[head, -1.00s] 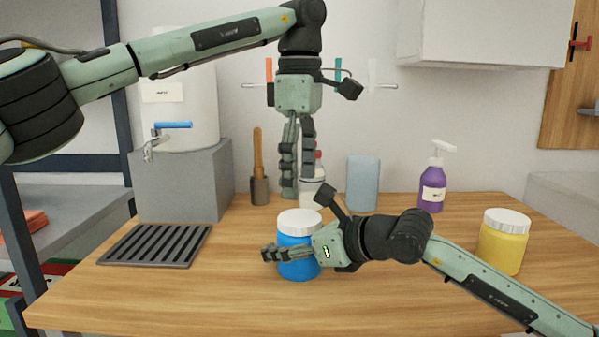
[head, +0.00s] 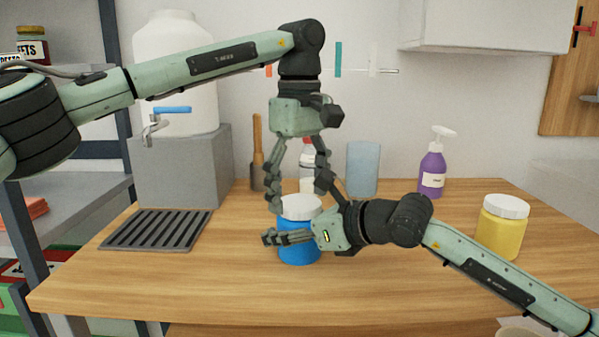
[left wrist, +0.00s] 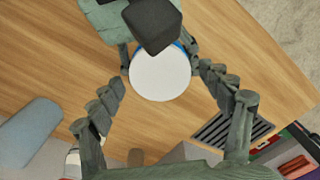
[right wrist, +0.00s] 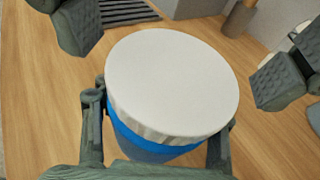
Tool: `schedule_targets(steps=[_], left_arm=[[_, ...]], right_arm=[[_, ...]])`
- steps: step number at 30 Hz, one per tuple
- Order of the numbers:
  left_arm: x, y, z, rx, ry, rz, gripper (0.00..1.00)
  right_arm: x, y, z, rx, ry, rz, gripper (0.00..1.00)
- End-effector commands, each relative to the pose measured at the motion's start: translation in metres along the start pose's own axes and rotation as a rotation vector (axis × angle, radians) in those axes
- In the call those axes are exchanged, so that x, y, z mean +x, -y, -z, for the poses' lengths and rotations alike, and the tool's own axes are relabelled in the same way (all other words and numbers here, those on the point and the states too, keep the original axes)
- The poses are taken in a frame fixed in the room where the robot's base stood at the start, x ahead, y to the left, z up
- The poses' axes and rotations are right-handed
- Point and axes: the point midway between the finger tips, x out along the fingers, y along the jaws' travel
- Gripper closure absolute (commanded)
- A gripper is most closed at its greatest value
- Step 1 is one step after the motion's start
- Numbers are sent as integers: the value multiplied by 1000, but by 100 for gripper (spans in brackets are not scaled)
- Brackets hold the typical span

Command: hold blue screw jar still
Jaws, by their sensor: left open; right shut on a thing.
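The blue screw jar (head: 299,250) with a white lid (head: 298,204) stands upright on the wooden table. My right gripper (head: 272,238) is shut around its blue body from the right, and a finger hides part of its front. The right wrist view shows the lid (right wrist: 172,82) from above with a finger on each side of the jar. My left gripper (head: 297,202) is open and points down above the jar, its fingers spread to either side of the lid. In the left wrist view the round lid (left wrist: 160,74) lies between and beyond the open fingers.
A yellow jar (head: 500,230) stands at the right of the table. A purple pump bottle (head: 432,170), a light blue container (head: 363,168) and a white bottle (head: 306,166) stand at the back. A dark slatted rack (head: 156,230) lies at the left. The table front is clear.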

Motion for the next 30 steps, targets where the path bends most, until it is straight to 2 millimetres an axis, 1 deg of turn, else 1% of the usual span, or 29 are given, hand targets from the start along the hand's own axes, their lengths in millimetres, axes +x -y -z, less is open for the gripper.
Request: schedule_targets(steps=[3,9,10,22,26,29,30], left_arm=[[4,0,0,0,0,0,21],[4,0,0,0,0,0,21],[4,0,0,0,0,0,23],[4,0,0,0,0,0,72],[4,0,0,-28,0,0,74],[4,0,0,-158,0,0,74],[4,0,0,-238,0,0,74]], right_arm=[[0,0,0,0,-1,0,100],[0,0,0,0,-1,0,100],[0,0,0,0,-1,0,100],[0,0,0,0,-1,0,100],[0,0,0,0,-1,0,100],[0,0,0,0,-1,0,100],[0,0,0,0,-1,0,100]])
